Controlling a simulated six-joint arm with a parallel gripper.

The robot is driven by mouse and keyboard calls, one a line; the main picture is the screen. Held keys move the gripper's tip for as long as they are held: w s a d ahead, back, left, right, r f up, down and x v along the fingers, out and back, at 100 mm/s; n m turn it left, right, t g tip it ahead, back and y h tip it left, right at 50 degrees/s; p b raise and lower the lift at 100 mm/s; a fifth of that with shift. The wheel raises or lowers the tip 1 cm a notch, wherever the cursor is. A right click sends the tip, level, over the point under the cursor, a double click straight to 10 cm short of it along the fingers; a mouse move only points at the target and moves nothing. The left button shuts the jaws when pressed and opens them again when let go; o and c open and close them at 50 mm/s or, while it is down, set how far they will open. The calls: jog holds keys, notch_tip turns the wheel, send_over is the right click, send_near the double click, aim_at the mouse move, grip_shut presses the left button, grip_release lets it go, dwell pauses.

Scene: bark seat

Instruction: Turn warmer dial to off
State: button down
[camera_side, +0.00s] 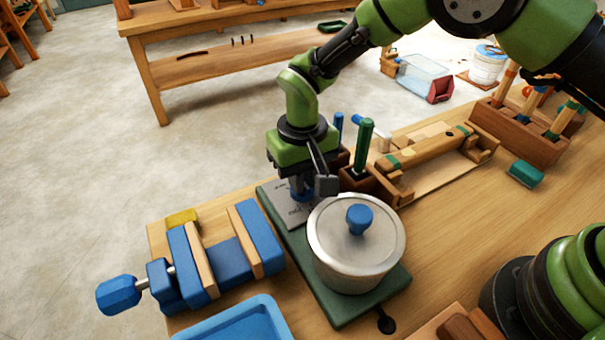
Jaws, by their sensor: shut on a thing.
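The warmer (340,317) is a flat green base on the bench, with a grey metal panel (277,207) at its far end. My gripper (306,186) points down over the panel, shut on the dial. The fingers hide most of the dial, so its pointer and setting cannot be read. A lidded metal pot (357,259) with a blue knob (359,218) stands on the warmer, close in front of my gripper.
A blue vise (228,258) with wooden jaws is left of the warmer, and a blue tray (240,321) is in front. A green-handled tool (364,146) stands upright just right of my gripper. A wooden rack (521,130) and green block (525,173) are farther right.

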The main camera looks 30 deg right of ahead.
dwell(0.3)
jog(key=c, duration=1.1)
grip_release()
notch_tip(320, 180, up, 10)
